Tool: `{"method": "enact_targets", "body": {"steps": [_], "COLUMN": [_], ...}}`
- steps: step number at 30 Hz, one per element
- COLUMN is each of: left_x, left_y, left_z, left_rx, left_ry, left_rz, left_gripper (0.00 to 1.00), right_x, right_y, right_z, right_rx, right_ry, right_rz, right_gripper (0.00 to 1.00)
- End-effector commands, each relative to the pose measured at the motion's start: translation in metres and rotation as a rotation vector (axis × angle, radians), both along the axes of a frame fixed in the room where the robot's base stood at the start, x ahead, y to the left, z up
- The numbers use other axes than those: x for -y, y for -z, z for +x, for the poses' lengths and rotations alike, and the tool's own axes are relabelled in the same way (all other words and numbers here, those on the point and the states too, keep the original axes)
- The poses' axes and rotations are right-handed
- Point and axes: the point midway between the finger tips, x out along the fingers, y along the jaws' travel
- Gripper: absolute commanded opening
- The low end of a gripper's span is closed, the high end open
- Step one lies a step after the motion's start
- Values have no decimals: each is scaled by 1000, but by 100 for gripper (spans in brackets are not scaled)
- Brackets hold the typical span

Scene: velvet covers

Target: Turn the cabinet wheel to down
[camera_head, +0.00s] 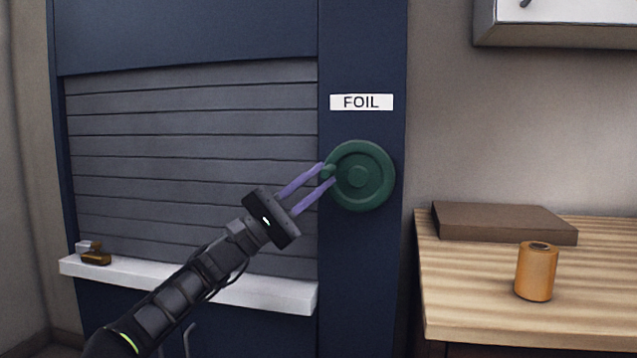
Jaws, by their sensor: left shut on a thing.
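The cabinet wheel (366,178) is a round dark green disc with a raised hub, on the dark blue panel right of the shutter, below a white label (361,102) that reads FOIL. A small green knob (328,171) sticks out at the wheel's left edge. My left gripper (328,175) reaches in from the lower left, with its purple fingers on either side of the knob and shut on it. The knob is partly hidden by the fingertips. My right gripper does not show.
The cabinet (362,280) has a grey slatted shutter (190,150), closed down to a white ledge (270,292). A small brown and grey object (95,256) sits on the ledge's left end. At right, a wooden table (480,315) holds a brown box (505,223) and an orange roll (536,273).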

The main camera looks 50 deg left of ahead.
Motion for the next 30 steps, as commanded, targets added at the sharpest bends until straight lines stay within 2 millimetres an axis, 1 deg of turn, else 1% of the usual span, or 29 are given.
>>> {"method": "enact_targets", "body": {"steps": [1,2,9,10,20,23,30], "left_x": [2,2,1,1,-1,-5,-17], "left_y": [1,1,1,1,2,7,29], "left_z": [0,0,0,0,-2,-9,-38], "left_rx": [-2,-2,-1,-2,-1,-1,-1], "left_ry": [5,5,4,3,1,0,-1], "left_rz": [2,2,2,2,0,-1,-3], "left_gripper": [0,20,39,41,41,41,41], "right_x": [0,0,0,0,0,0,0], "right_y": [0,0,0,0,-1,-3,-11], "right_z": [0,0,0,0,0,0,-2], "right_rx": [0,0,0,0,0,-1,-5], "right_ry": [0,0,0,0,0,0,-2], "right_rz": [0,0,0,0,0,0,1], "right_gripper": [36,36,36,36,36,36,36]}}
